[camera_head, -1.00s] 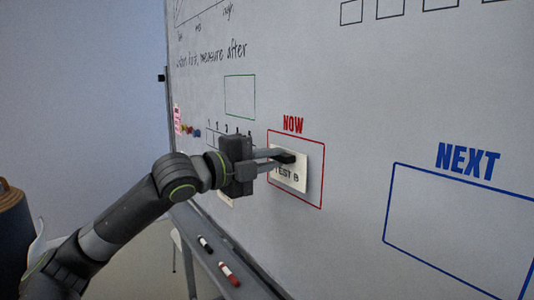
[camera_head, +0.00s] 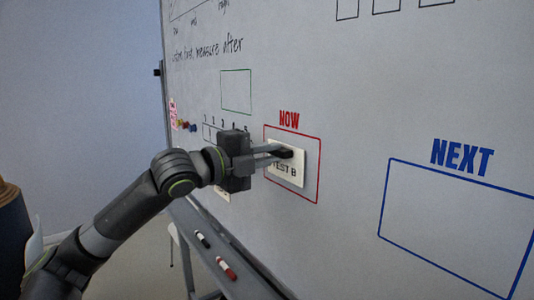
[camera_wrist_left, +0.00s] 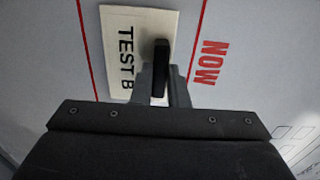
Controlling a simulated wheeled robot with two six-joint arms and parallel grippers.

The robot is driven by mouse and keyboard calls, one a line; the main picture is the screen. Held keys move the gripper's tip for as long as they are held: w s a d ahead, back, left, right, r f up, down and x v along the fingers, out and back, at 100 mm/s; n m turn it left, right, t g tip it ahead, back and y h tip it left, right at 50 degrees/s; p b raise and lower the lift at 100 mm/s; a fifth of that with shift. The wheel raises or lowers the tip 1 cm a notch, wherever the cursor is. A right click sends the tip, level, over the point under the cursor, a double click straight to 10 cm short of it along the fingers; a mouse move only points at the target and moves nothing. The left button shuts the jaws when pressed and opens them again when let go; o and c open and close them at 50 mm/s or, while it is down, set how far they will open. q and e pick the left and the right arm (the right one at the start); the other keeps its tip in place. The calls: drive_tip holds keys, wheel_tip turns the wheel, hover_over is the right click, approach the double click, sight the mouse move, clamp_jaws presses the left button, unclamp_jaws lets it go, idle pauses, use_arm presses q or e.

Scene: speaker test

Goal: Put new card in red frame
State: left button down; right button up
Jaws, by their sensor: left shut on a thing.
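The white card reading TEST B (camera_head: 285,180) is within the red NOW frame (camera_head: 318,170) on the whiteboard, near its left side in the head view. My left gripper (camera_head: 282,153) is shut on the black grip (camera_wrist_left: 161,68) on the card's face. The card (camera_wrist_left: 115,25) also shows in the left wrist view, between two red lines of the frame, with the fingers hiding part of it. I cannot tell whether its back touches the board. My right gripper is not in view.
Another light card (camera_head: 222,195) shows partly behind my left gripper. The tray below the board holds a black marker (camera_head: 202,240) and a red marker (camera_head: 226,268). The blue NEXT frame (camera_head: 383,210) at right is empty. Small coloured magnets (camera_head: 188,126) sit at the board's left.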

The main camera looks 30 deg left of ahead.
use_arm(q)
drive_tip(key=shift+w+d+p, duration=0.15)
drive_tip(key=shift+w+p, duration=0.15)
idle(0.5)
drive_tip(key=c, duration=0.9)
unclamp_jaws()
drive_tip(key=shift+c, duration=0.2)
drive_tip(key=shift+s, duration=0.15)
